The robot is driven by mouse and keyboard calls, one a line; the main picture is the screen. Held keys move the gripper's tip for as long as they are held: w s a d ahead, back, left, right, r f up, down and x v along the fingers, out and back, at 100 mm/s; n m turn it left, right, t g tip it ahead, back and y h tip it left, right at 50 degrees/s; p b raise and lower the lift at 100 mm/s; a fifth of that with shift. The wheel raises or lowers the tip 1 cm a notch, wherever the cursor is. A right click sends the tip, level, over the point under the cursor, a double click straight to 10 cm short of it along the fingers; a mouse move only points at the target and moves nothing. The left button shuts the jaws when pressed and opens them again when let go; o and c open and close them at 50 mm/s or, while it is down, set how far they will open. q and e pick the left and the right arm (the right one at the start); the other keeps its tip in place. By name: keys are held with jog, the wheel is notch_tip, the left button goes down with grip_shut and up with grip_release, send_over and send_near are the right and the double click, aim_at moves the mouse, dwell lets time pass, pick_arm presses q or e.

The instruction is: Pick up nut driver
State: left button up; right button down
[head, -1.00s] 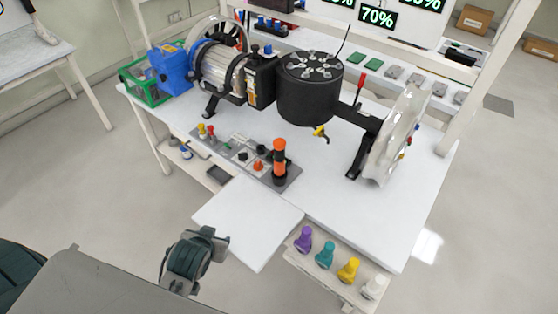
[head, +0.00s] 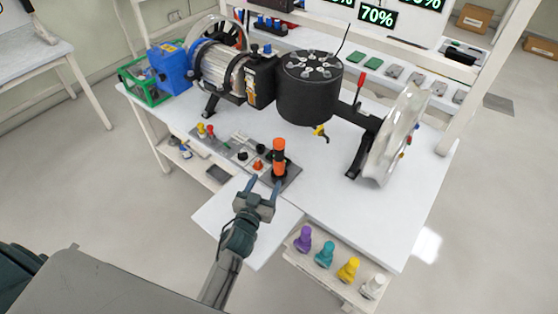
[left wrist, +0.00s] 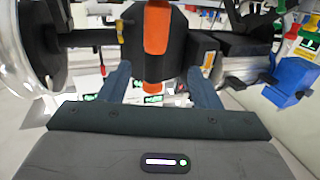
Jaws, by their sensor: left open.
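The nut driver, with an orange and black handle (head: 279,158), stands upright on a grey tool mat (head: 291,178) near the front of the white table. Its orange and black handle (left wrist: 155,32) also shows at the top middle of the left wrist view, upright and ahead of the fingers. My left gripper (head: 265,183) is open and empty just in front of the nut driver, low near its base. In the left wrist view the two fingers (left wrist: 158,75) are spread, with the handle lined up between them. The lower part of the nut driver is partly hidden. My right gripper is not in view.
Small tools with yellow and red handles (head: 206,130) share the mat to the left. A black cylindrical motor assembly (head: 306,95) stands behind. Purple, teal, yellow and white knobs (head: 325,255) sit on a shelf at front right. The table's right side (head: 400,225) is clear.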

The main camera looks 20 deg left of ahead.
aim_at(277, 165)
pick_arm(q)
jog(key=w, duration=0.5)
jog(key=shift+w+d, duration=0.25)
jog(key=shift+w+f, duration=0.15)
jog(key=shift+w, duration=0.2)
jog(key=w, duration=0.1)
jog(key=w+b, duration=0.1)
jog(key=w, duration=0.2)
jog(key=shift+w+d+f+b, duration=0.3)
jog(key=shift+s+r, duration=0.1)
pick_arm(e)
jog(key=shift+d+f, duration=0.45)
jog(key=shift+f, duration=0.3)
pick_arm(q)
jog(key=shift+c, duration=1.2)
grip_shut()
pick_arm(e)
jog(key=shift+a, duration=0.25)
